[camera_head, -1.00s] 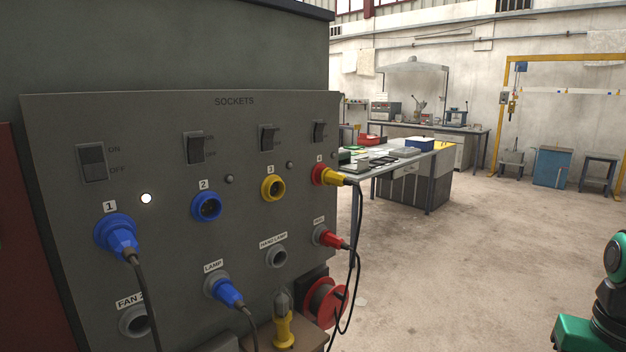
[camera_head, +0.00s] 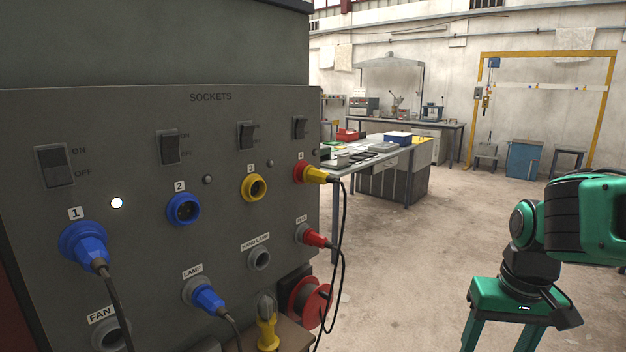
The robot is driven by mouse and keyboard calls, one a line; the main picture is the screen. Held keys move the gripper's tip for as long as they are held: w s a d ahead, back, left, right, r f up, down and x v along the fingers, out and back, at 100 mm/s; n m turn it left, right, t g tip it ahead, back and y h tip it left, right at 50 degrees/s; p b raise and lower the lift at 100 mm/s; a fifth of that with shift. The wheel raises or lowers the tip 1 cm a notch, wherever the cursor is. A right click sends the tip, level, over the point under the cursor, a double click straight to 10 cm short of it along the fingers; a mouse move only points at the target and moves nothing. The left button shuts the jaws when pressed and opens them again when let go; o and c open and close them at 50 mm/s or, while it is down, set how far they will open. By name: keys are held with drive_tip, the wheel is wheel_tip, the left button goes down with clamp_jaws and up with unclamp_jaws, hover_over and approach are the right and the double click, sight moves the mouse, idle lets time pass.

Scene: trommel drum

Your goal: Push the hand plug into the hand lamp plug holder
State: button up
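The hand lamp plug holder (camera_head: 260,258) is a grey round holder under the "HAND LAMP" label, low on the grey socket panel, and it looks empty. I cannot tell for sure that this is the hand plug. Another yellow plug (camera_head: 314,174) sits in the red socket 4, with a black cable hanging from it. My green and black arm shows at the right, well away from the panel.
Blue plugs sit in socket 1 (camera_head: 84,245) and the lamp holder (camera_head: 205,295). A red plug (camera_head: 315,238) sits under socket 4. Yellow socket 3 (camera_head: 254,188) and blue socket 2 (camera_head: 183,209) look empty. The floor to the right is open.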

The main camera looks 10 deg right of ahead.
drive_tip(key=w+a+n+t, duration=0.3)
drive_tip(key=w+n, duration=0.2)
drive_tip(key=w, duration=1)
drive_tip(key=n+t+y, duration=0.7)
drive_tip(key=t+y, duration=0.3)
approach(326, 179)
drive_tip(key=w+a+f, duration=0.2)
drive_tip(key=w, duration=0.2)
drive_tip(key=shift+d+r+t+y, duration=0.25)
drive_tip(key=shift+r+t+y, duration=0.05)
drive_tip(key=shift+r+t, duration=0.15)
drive_tip(key=shift+w+a, duration=0.1)
drive_tip(key=shift+x, duration=4.45)
